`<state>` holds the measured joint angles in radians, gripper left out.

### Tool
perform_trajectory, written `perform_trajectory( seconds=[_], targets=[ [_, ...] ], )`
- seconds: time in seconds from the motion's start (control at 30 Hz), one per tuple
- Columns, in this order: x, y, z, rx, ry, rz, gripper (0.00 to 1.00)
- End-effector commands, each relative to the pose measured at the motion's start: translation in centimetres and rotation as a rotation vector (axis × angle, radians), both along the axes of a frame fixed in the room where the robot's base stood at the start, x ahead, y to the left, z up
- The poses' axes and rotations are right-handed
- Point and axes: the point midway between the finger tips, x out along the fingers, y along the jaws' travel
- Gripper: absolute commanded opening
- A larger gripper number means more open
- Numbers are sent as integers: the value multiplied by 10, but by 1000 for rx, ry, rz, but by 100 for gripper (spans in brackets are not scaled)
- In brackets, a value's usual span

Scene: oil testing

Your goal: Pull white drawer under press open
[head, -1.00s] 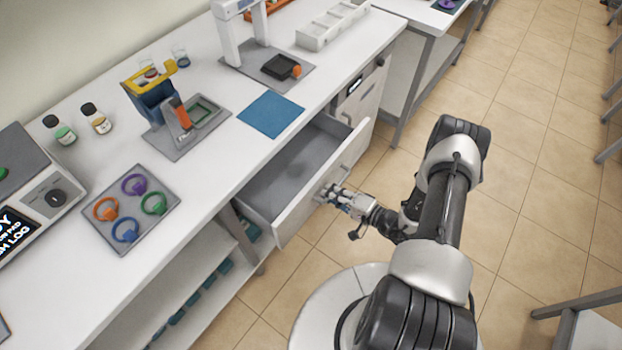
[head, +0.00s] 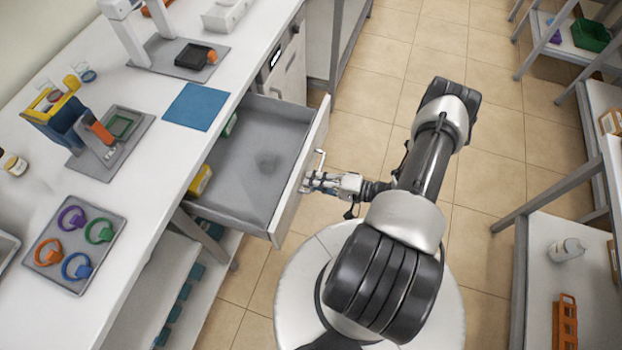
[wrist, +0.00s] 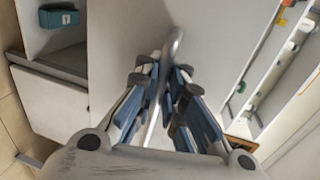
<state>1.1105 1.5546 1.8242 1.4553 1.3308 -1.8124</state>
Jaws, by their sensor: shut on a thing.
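The white drawer (head: 292,196) under the bench stands pulled out, and its grey inside (head: 255,150) shows. A small yellow thing (head: 200,180) and a green thing (head: 230,124) show at its back, under the bench edge. My gripper (head: 308,182) is at the drawer's front, shut on the metal handle (head: 319,158). In the wrist view the handle (wrist: 174,48) runs between the blue finger pads of my gripper (wrist: 168,95). The white press (head: 136,38) stands on the bench above.
On the bench are a blue mat (head: 196,107), a tray of coloured rings (head: 75,245) and a blue and yellow holder (head: 60,115). Shelving with a white bottle (head: 566,250) stands at the right.

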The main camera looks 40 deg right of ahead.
Motion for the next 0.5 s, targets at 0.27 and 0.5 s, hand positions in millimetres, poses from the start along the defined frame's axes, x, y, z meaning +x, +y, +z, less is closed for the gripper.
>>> perform_trajectory(
  seconds=[0.27, 0.5],
  targets=[
    [1, -1, 2, 0, -6, -1, 17],
    [1, -1, 1, 1, -3, -1, 17]
  ],
)
